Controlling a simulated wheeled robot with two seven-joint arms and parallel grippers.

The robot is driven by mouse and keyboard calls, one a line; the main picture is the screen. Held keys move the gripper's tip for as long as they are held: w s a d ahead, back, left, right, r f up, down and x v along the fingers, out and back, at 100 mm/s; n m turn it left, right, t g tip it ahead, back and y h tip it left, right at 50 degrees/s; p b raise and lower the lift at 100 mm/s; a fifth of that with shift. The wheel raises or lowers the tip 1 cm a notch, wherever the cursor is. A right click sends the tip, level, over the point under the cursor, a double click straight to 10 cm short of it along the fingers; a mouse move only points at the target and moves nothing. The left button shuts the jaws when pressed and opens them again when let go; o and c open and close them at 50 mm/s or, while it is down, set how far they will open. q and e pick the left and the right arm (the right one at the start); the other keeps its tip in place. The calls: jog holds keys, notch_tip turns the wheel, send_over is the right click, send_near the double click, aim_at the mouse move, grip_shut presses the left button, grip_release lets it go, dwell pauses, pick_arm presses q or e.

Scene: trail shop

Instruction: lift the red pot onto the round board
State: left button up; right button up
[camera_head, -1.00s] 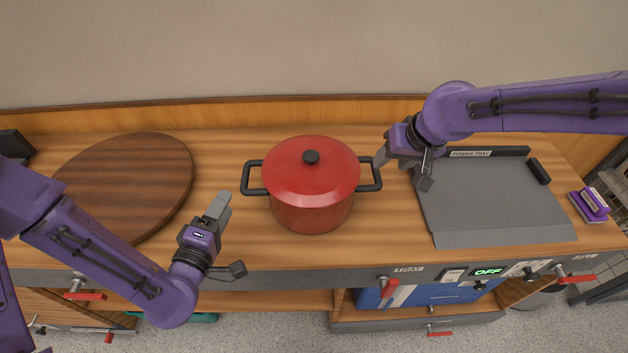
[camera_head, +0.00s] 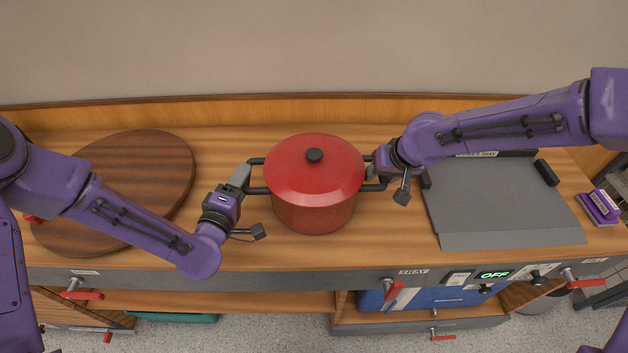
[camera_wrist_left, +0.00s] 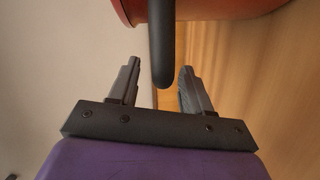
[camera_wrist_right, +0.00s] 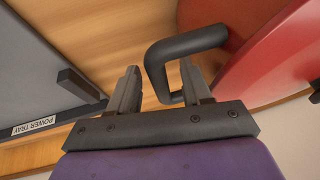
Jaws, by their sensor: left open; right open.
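The red pot (camera_head: 314,190) with its lid and black knob stands upright on the wooden counter. The round board (camera_head: 150,165) of dark wood lies at the left, partly behind my left arm. My left gripper (camera_head: 242,176) is open at the pot's left handle (camera_head: 256,176); in the left wrist view that handle (camera_wrist_left: 162,45) reaches between the two fingers. My right gripper (camera_head: 378,168) is open at the pot's right side. In the right wrist view, the right handle (camera_wrist_right: 188,43) lies ahead, its bend between or just beyond the fingertips.
A grey power tray (camera_head: 500,200) lies right of the pot. A purple item (camera_head: 600,207) sits at the counter's right end. Red-handled knobs (camera_head: 393,291) stick out along the front edge. The counter between the board and pot is mostly clear.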

pick_arm(q)
jog(key=shift+x, duration=1.25)
pick_arm(e)
jog(key=shift+x, duration=1.15)
pick_arm(q)
jog(key=shift+s, duration=0.1)
grip_shut()
pick_arm(e)
grip_shut()
pick_arm(q)
jog(key=shift+r, duration=0.1)
pick_arm(e)
jog(key=shift+r, duration=0.15)
